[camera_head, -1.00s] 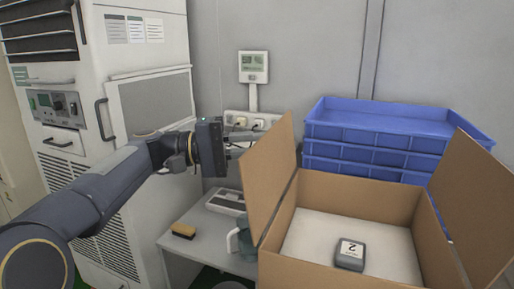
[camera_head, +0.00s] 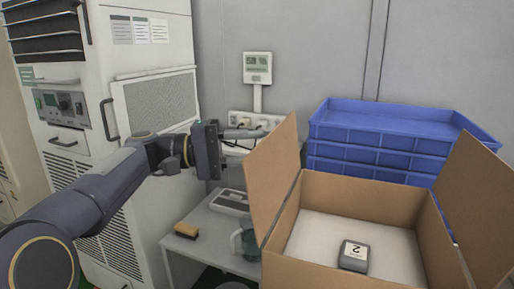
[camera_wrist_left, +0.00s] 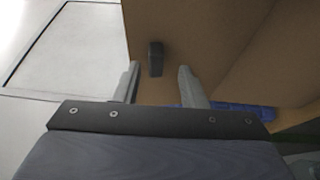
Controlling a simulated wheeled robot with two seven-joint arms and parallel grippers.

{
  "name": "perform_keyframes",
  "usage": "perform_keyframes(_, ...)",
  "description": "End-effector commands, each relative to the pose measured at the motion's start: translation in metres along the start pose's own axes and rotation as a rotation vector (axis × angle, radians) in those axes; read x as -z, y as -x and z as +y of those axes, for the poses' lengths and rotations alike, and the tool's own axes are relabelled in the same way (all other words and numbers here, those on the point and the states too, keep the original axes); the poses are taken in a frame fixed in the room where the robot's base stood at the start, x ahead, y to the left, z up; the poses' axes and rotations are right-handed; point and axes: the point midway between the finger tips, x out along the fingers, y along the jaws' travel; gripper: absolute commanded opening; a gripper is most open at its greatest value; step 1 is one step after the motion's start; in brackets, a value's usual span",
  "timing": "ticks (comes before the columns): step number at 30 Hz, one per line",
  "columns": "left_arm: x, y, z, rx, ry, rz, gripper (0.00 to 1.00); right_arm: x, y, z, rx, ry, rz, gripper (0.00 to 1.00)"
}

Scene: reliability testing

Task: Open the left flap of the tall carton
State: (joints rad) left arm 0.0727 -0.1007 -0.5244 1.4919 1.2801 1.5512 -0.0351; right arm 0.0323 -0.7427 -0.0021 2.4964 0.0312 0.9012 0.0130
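The tall carton (camera_head: 345,196) stands open at the lower right of the head view. Its left flap (camera_head: 272,180) stands up and leans outward to the left; its right flap (camera_head: 478,210) also leans outward. A dark box marked 2 (camera_head: 354,256) lies on the pale surface inside. My left gripper (camera_head: 252,140) is just left of the left flap's upper part, fingers towards it. In the left wrist view its fingers (camera_wrist_left: 160,84) are apart, with brown cardboard (camera_wrist_left: 215,45) beyond. A dark block shows there between the fingertips; I cannot tell whether anything touches. My right gripper is not visible.
Blue stacked crates (camera_head: 385,125) stand behind the carton. A low grey table (camera_head: 205,225) at its left holds a brush (camera_head: 187,231), a keypad-like device (camera_head: 230,203) and a bluish jug (camera_head: 247,240). A white cabinet (camera_head: 150,60) stands behind my left arm.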

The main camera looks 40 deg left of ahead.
Motion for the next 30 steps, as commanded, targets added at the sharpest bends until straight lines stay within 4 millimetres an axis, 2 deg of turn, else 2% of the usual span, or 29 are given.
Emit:
perform_keyframes(6, 0.0, 0.039, -0.001, 0.003, 0.001, 0.003, 0.38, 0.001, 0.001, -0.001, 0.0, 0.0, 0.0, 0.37)
perform_keyframes(12, 0.0, 0.059, -0.001, 0.002, 0.002, 0.001, 0.38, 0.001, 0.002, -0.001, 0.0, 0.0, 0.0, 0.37)
perform_keyframes(30, -0.001, 0.061, -0.001, 0.002, 0.001, -0.001, 0.38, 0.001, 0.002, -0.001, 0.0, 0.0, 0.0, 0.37)
